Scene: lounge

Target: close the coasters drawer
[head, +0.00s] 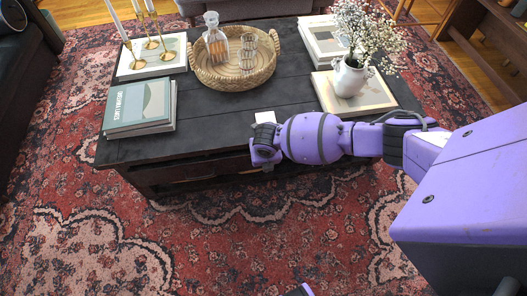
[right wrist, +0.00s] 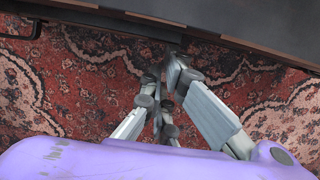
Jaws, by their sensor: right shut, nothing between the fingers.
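The dark wooden coffee table (head: 240,105) has a drawer front (head: 195,173) low on its near side. Labels or coasters cannot be made out, and how far the drawer stands out is unclear. In the right wrist view, dark table front panels (right wrist: 265,22) run along the top. My left gripper is not in view.
On the table are a woven tray (head: 203,75) with a decanter and glasses, books (head: 140,108), candlesticks (head: 150,40) and a flower vase (head: 350,77). A patterned red rug (head: 200,230) lies in front, clear. A dark sofa (head: 25,80) stands at the left.

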